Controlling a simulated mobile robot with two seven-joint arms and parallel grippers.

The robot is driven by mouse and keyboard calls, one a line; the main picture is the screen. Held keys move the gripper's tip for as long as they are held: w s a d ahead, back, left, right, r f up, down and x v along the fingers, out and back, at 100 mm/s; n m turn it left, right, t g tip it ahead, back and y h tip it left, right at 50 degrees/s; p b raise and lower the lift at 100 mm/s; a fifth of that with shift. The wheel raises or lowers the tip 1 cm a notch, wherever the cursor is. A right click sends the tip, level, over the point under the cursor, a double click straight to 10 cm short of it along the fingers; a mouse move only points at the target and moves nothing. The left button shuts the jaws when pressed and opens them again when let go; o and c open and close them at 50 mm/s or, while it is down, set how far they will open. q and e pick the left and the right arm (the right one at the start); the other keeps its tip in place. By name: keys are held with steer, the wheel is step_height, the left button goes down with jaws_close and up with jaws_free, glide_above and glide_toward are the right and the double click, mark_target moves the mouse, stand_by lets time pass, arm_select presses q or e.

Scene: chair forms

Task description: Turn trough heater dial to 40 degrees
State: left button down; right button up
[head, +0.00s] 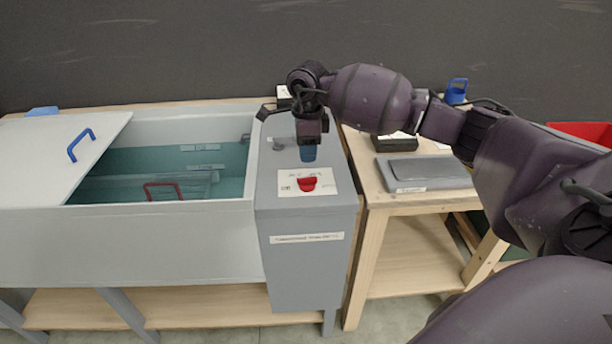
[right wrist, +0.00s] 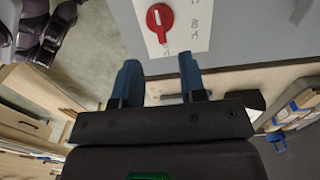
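The heater dial (head: 307,184) is a red knob on a white label plate (head: 289,186) on top of the grey control box (head: 308,262) at the trough's right end. My right gripper (head: 308,153) points down over the box, just behind the dial in the head view. In the right wrist view its two blue fingers (right wrist: 158,70) are apart with nothing between them, and the dial lies beyond the tips.
The trough (head: 190,118) holds greenish water and a red-handled rack (head: 163,190). A grey lid (head: 55,155) with a blue handle covers its left part. A wooden table (head: 405,205) with a grey flat case (head: 425,172) stands right of the box. A dark wall is behind.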

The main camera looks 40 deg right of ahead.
mark_target(307, 178)
step_height(307, 178, down, 8)
steer(key=shift+f+b, duration=0.2)
steer(key=shift+b, duration=0.1)
jaws_close()
